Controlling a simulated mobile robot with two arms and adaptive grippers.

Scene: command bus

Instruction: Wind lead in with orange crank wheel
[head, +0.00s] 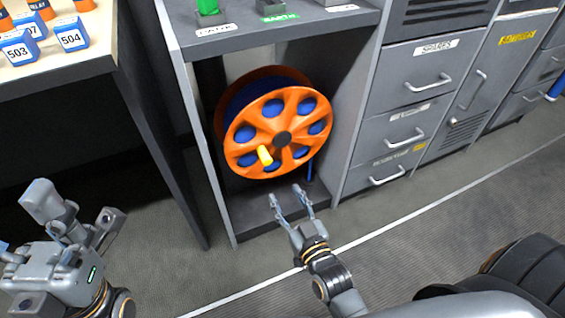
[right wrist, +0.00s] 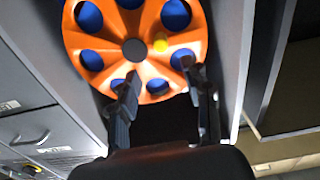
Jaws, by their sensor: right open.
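The orange crank wheel (head: 245,142) stands upright in an open bay of the grey cabinet, with blue lead (head: 272,107) showing through its holes. Its yellow crank handle (head: 265,155) sticks out at the lower left of the hub; in the right wrist view the handle (right wrist: 160,45) is right of the hub. A blue strand (head: 310,170) hangs at the wheel's lower right. My right gripper (head: 285,193) is open and empty, below and in front of the wheel; its fingers (right wrist: 160,82) overlap the wheel's lower part in the wrist view. My left gripper (head: 78,203) is at lower left, its fingers apart and empty.
Cabinet walls (head: 198,150) flank the wheel bay, with a shelf (head: 285,35) above. Grey drawers (head: 395,130) with handles stand to the right. A table (head: 75,75) with numbered blue blocks (head: 72,35) is at upper left. The floor in front is clear.

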